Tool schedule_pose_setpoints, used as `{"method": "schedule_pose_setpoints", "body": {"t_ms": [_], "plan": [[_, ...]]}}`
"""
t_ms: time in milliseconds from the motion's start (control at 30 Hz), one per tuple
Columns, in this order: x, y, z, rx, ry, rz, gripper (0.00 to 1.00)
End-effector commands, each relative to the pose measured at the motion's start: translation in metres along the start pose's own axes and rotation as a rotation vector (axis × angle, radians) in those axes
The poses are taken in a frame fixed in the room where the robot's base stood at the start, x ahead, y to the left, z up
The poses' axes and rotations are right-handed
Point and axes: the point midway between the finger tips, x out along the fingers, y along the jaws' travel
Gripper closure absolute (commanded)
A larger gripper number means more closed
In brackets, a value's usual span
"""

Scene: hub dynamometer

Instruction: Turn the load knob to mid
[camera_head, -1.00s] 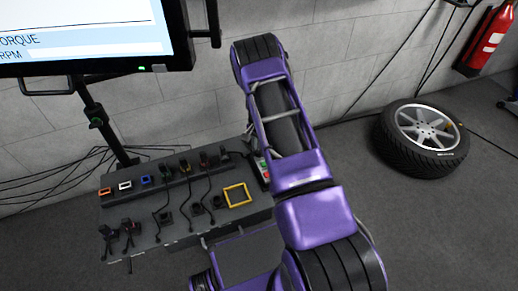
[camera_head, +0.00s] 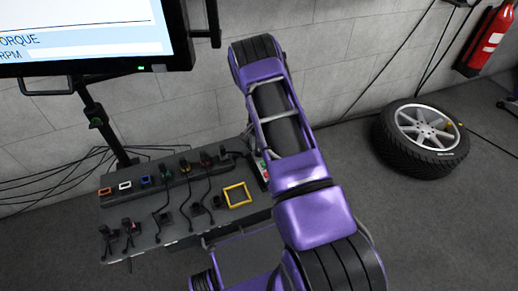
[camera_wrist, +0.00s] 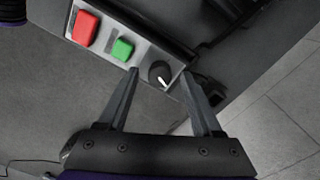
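The load knob (camera_wrist: 159,73) is a round black knob with a white pointer line, in the wrist view at the right end of a light control panel (camera_wrist: 146,51). Its pointer slants toward the lower right in that view. My gripper (camera_wrist: 161,73) is open, with one dark finger on each side of the knob. I cannot tell whether either finger touches it. In the head view my arm covers the gripper and the knob; only part of the panel (camera_head: 261,170) shows at the bench's right end.
A red button (camera_wrist: 84,28) and a green button (camera_wrist: 122,49) sit left of the knob on the same panel. The grey bench (camera_head: 178,232) holds several cables, plugs and a yellow frame (camera_head: 237,195). A monitor (camera_head: 95,30) stands at the left, and a tire (camera_head: 421,139) lies on the floor.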

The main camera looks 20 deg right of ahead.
Motion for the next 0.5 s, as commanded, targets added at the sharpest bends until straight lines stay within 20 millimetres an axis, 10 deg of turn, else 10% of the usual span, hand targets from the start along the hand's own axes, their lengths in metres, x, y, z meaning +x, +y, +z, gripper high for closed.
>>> {"method": "schedule_pose_setpoints", "body": {"t_ms": [500], "plan": [[-0.042, -0.001, -0.001, 0.0, 0.003, -0.003, 0.33]]}}
